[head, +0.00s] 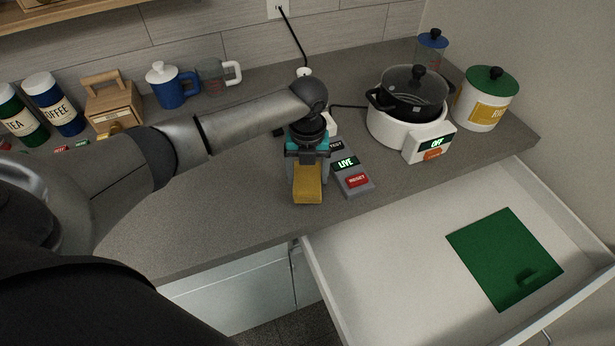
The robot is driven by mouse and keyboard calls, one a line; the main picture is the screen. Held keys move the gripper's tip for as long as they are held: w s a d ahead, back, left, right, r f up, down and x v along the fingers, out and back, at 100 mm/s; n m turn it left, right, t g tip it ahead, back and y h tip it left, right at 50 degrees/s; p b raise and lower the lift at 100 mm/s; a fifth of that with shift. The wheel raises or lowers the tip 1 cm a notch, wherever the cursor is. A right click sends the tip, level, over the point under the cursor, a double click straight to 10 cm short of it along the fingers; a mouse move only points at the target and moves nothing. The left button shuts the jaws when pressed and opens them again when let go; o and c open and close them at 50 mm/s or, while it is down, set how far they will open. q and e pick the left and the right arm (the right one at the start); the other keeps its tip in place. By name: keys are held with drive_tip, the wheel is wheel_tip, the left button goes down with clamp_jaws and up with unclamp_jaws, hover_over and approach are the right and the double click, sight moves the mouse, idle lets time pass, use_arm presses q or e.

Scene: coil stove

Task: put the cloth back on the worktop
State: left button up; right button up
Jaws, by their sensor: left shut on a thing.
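My left gripper (307,194) points down over the front part of the grey worktop (210,222). It is shut on the yellow cloth (308,182), which shows as a folded block between the two fingers. The cloth is over the worktop, just left of the grey switch box. I cannot tell whether its underside touches the surface. My right gripper is not in view.
The switch box (367,189) reads LIVE and has a red RESET button. A white cooker (383,127) reading OFF holds a lidded black pot (411,98). An open drawer (405,262) with a green panel (490,255) juts out front right. Mugs and canisters line the back.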

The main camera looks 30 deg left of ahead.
sight(308, 176)
use_arm(q)
drive_tip(key=shift+f, duration=0.55)
drive_tip(key=shift+f, duration=0.15)
drive_tip(key=o, duration=1.2)
drive_tip(key=shift+c, duration=0.2)
wheel_tip(308, 176, up, 12)
drive_tip(key=p, duration=0.1)
